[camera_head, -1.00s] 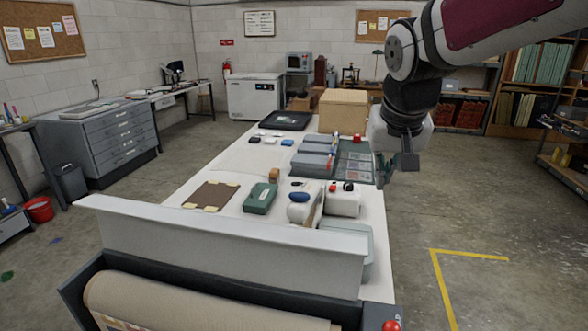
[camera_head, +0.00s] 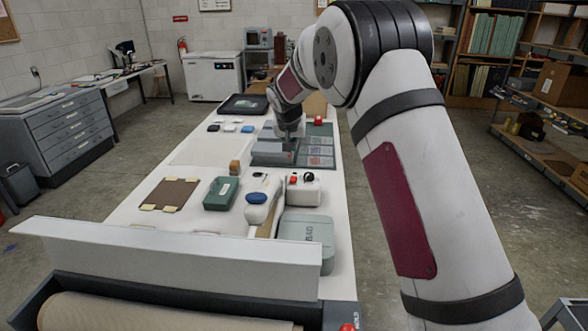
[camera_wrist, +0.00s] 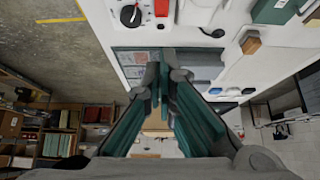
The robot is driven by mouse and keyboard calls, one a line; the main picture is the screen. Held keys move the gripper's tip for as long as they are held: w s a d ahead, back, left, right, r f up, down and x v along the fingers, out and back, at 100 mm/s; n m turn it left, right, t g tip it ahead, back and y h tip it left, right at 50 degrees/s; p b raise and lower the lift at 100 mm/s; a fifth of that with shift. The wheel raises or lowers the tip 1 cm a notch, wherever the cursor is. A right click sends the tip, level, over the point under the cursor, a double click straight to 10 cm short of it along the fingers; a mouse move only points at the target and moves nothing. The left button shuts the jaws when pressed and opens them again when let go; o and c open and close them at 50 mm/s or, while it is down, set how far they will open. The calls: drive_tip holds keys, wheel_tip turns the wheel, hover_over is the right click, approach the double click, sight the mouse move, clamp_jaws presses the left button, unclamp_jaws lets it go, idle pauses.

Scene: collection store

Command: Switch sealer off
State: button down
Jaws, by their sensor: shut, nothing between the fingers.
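A white box with a red switch and a black knob (camera_head: 304,190), seemingly the sealer's control unit, stands on the long white table. Beside it, on the left, lies a white sealer-like part with a blue top (camera_head: 262,205). In the wrist view the box's red switch (camera_wrist: 161,9) and black knob (camera_wrist: 130,16) show at the top edge. I cannot tell the switch's position. My gripper (camera_head: 290,143) is shut and empty, farther along the table above the grey boxes, apart from the control box. Its fingertips (camera_wrist: 160,78) point past the box in the wrist view.
Grey boxes (camera_head: 270,152) and a dark green mat (camera_head: 318,148) lie under and beside my gripper. A green case (camera_head: 220,194), a small orange-brown block (camera_head: 234,167) and a pale green case (camera_head: 308,233) stand near the box.

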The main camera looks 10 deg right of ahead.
drive_tip(key=shift+f, duration=0.1)
hover_over(294, 176)
drive_tip(key=s, duration=0.2)
drive_tip(key=f, duration=0.8)
drive_tip(key=shift+a+f+p, duration=0.2)
drive_tip(key=shift+f+p, duration=0.05)
drive_tip(key=shift+p, duration=0.05)
drive_tip(key=shift+s+a+f+p, duration=0.1)
drive_tip(key=shift+s+f+p, duration=0.25)
drive_tip(key=shift+f, duration=0.3)
drive_tip(key=shift+s+f, duration=0.1)
drive_tip(key=shift+f, duration=0.25)
drive_tip(key=shift+f+p, duration=0.4)
drive_tip(key=shift+f, duration=0.3)
drive_tip(key=shift+a+f, duration=0.1)
